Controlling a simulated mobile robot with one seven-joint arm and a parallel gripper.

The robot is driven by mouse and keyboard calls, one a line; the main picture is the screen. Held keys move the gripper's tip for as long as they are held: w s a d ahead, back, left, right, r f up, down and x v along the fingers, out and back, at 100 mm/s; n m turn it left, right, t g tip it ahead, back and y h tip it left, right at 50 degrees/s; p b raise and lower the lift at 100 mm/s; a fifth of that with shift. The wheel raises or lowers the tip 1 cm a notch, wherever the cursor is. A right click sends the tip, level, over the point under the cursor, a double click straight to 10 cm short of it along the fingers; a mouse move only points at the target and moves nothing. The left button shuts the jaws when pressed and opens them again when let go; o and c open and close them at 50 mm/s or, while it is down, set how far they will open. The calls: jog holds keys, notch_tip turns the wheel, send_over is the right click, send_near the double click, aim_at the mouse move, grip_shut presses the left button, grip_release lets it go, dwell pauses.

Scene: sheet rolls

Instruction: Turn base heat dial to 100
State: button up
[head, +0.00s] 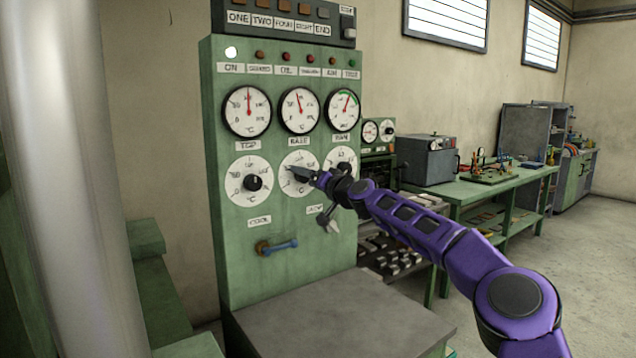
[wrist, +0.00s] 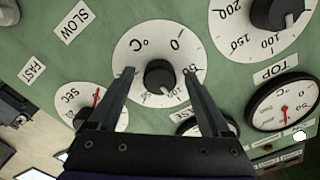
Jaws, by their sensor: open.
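The base heat dial is the middle white dial (head: 290,188) on the green machine, below the gauge labelled BASE. In the head view my gripper (head: 305,174) is in front of it and hides its knob. In the wrist view, which is upside down, the same dial (wrist: 140,60) shows its round black knob (wrist: 158,75), with °C and 0 printed on the face. My open gripper (wrist: 160,72) has one finger on each side of the knob, with visible gaps.
The TOP dial's black knob (head: 253,183) is to the left, and another dial (head: 342,158) is to the right, partly behind my arm. A blue handle (head: 280,246) sticks out below. A grey ledge (head: 340,315) lies in front of the machine. A green workbench (head: 480,185) stands at right.

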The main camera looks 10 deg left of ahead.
jog(key=b+v, duration=0.2)
jog(key=v, duration=1.5)
jog(key=shift+b, duration=0.35)
jog(key=shift+s, duration=0.1)
